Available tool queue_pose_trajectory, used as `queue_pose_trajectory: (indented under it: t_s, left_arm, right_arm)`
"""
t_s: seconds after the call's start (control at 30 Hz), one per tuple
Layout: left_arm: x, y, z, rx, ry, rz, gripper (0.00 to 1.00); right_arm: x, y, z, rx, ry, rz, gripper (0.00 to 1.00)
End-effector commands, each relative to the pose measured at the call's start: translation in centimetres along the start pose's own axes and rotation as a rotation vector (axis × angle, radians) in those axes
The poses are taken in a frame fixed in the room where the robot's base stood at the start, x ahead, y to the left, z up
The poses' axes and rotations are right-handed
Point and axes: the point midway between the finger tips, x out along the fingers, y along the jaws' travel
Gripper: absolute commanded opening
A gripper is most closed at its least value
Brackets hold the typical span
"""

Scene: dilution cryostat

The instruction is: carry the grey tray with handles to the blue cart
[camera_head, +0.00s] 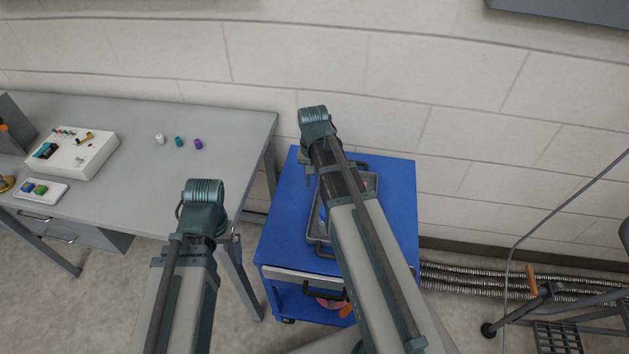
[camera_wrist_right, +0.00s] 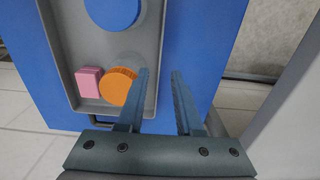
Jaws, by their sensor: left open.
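The grey tray (camera_head: 313,222) lies on top of the blue cart (camera_head: 283,225), largely covered by my right arm in the head view. In the right wrist view, the tray (camera_wrist_right: 62,62) holds a blue disc (camera_wrist_right: 112,10), an orange ridged knob (camera_wrist_right: 118,86) and a pink block (camera_wrist_right: 89,82). One dark handle (camera_wrist_right: 103,121) shows at its near end. My right gripper (camera_wrist_right: 160,75) is open over the tray's side rim, one finger on each side of it in the picture; I cannot tell if they touch. My left gripper (camera_head: 197,247) is left of the cart, mostly hidden behind its arm, and open.
A grey table (camera_head: 120,195) stands left of the cart, with a white box (camera_head: 78,152), small vials (camera_head: 179,142) and a small white tray (camera_head: 40,191). Ribbed hoses (camera_head: 460,275) run along the wall at right. Bare floor shows between table and cart.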

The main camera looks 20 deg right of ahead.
Motion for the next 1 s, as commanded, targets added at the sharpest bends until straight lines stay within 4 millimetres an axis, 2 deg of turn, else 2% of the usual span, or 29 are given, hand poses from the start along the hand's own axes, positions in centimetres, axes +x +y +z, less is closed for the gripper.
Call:
queue_pose_trajectory:
  t_s: [0.03, 0.2, 0.37, 0.57, 0.67, 0.8, 0.9, 1.0]
  left_arm:
    - [-1.6, -0.2, 0.1, 0.0, 0.0, 0.0, 0.98]
    - [-3.9, -0.4, 0.2, 0.0, 0.0, 0.0, 0.98]
    - [-4.8, -0.5, 0.3, 0.0, 0.0, 0.0, 0.98]
    - [-4.8, -0.5, 0.3, 0.0, 0.0, 0.0, 0.98]
    - [-4.7, -0.5, 0.3, 0.0, 0.0, 0.0, 0.98]
    - [-4.7, -0.5, 0.3, 0.0, 0.0, 0.0, 0.98]
    - [-4.7, -0.5, 0.3, 0.0, 0.0, 0.0, 0.98]
    - [-4.7, -0.5, 0.3, 0.0, 0.0, 0.0, 0.98]
  right_arm:
    - [-1.6, 0.0, 0.0, 0.0, 0.0, 0.0, 0.35]
    - [-3.9, 0.0, 0.0, 0.0, 0.0, 0.0, 0.35]
    - [-4.8, 0.0, 0.0, 0.0, 0.0, 0.0, 0.35]
    - [-4.8, -0.3, 0.6, -0.019, 0.0, 0.002, 0.35]
    - [-4.8, -1.9, 3.2, -0.116, -0.001, 0.012, 0.35]
    - [-4.8, -4.8, 9.5, -0.367, -0.003, 0.041, 0.35]
    - [-4.9, -6.3, 13.7, -0.547, -0.005, 0.063, 0.35]
    - [-4.9, -7.1, 17.1, -0.696, -0.006, 0.081, 0.35]
